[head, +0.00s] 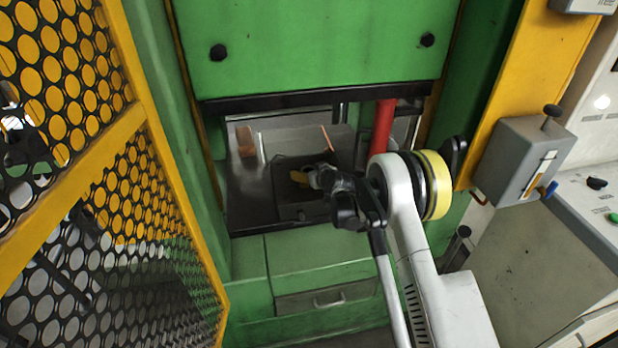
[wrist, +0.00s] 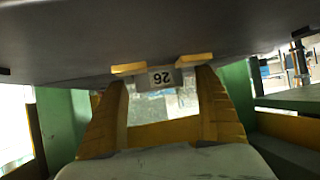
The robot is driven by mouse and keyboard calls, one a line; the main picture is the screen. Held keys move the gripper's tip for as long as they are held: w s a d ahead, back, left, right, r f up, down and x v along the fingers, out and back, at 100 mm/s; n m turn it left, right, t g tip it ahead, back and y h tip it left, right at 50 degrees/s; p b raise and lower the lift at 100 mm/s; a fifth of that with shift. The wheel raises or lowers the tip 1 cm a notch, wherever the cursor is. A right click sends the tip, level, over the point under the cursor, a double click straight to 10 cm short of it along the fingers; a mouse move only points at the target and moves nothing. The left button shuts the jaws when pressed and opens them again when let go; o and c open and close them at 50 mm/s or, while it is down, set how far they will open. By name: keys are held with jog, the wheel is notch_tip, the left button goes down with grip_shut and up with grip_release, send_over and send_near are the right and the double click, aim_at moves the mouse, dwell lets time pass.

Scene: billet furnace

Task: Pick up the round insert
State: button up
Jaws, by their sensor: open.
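My gripper (head: 299,177) reaches into the opening of the green press, above a dark plate (head: 285,214). In the wrist view its two yellow fingers (wrist: 162,68) are spread apart. I cannot clearly make out the round insert in either view; my wrist and gripper cover part of the plate in the head view.
The green press head (head: 325,45) hangs over the opening. A red post (head: 383,135) stands at its right. A yellow mesh guard (head: 95,150) is on the left, and a grey control box (head: 522,160) on the right. A drawer (head: 325,298) lies below.

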jog(key=shift+r, duration=0.1)
jog(key=c, duration=1.5)
